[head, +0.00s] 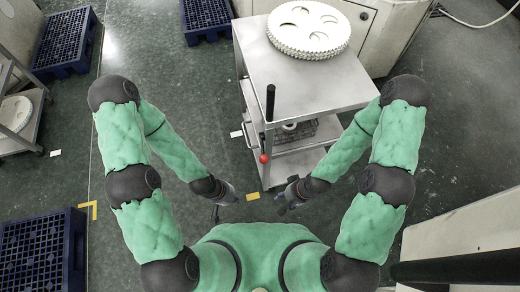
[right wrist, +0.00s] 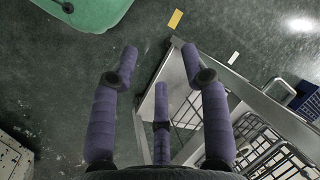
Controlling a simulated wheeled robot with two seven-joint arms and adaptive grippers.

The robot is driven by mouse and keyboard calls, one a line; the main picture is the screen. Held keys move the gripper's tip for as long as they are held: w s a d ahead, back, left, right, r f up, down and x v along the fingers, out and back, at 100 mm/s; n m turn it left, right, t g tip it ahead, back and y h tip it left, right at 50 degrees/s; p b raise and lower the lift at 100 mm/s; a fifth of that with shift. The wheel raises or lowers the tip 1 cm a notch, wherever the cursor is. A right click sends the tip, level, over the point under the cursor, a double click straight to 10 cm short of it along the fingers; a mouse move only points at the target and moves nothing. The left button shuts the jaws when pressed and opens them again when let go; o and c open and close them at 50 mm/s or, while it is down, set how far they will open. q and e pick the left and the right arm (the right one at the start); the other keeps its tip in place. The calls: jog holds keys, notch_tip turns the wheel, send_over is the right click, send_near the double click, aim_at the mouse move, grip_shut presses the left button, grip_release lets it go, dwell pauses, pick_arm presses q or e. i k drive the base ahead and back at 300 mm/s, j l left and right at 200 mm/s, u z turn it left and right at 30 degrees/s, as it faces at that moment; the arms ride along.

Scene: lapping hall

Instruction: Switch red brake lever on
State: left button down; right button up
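The red brake lever shows as a small red knob (head: 264,158) on the near side of a grey metal trolley (head: 305,82), below its black upright handle (head: 270,103). My left gripper (head: 227,208) is low, to the left of and nearer than the knob, apart from it; its fingers look spread and empty. My right gripper (head: 284,203) is to the right of and nearer than the knob, also apart. In the right wrist view my right gripper (right wrist: 161,65) has its three fingers spread with nothing between them. I cannot make out the red knob in that view.
White perforated discs (head: 309,28) lie on the trolley top. A wire basket (head: 292,133) sits on a lower shelf. Blue pallets (head: 66,42) stand on the left floor. A yellow floor mark (head: 253,197) lies before the trolley.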

aim_at(263, 159)
jog(key=j+z, duration=0.25)
jog(key=j, duration=1.25)
